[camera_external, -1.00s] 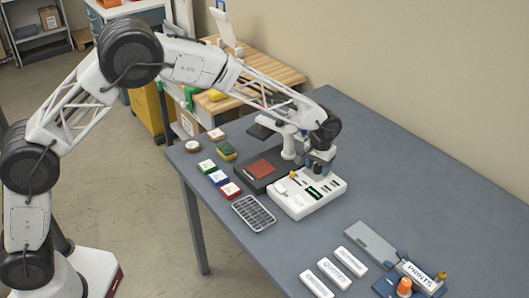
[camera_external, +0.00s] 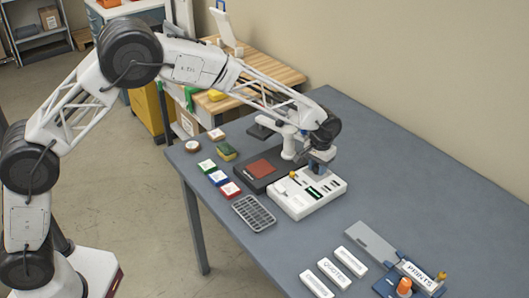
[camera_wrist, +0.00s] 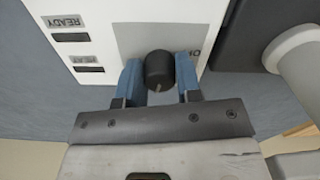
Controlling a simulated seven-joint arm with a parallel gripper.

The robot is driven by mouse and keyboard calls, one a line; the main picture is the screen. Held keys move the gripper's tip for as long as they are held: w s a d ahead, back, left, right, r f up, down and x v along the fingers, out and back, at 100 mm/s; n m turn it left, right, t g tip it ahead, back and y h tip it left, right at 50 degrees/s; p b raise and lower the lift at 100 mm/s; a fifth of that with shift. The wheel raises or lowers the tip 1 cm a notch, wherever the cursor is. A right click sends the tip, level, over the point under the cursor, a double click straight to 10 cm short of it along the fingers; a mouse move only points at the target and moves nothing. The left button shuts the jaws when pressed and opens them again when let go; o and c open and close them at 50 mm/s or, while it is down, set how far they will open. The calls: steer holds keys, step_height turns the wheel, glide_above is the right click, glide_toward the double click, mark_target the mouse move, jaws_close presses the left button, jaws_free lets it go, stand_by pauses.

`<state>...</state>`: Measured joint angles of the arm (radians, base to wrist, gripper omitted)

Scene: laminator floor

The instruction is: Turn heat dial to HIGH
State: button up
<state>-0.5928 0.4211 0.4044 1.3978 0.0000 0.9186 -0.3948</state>
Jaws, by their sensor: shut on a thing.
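The heat dial (camera_wrist: 160,68) is a round black knob on a grey panel of the white control unit (camera_wrist: 100,14) in the wrist view. A small pale mark shows on its edge toward my gripper. My gripper (camera_wrist: 160,76) has its two blue fingers on either side of the knob, shut on it. Lettering beside the right finger is partly covered, so I cannot read the dial setting. In the external view my gripper (camera_external: 318,168) is down at the back of the white unit (camera_external: 294,207) and hides the dial.
A dark plate with a red-brown pad (camera_external: 264,167) adjoins the unit on the left. A grey grid tray (camera_external: 254,213) lies in front, with several coloured blocks beyond it. White labelled bars (camera_external: 333,273) lie to the right. The table's back right is clear.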

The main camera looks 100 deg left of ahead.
mark_target(318, 165)
steer(key=shift+m, duration=2.7)
steer(key=o, duration=0.9)
steer(key=shift+o, duration=0.2)
steer(key=shift+r, duration=0.1)
steer(key=shift+r, duration=3.85)
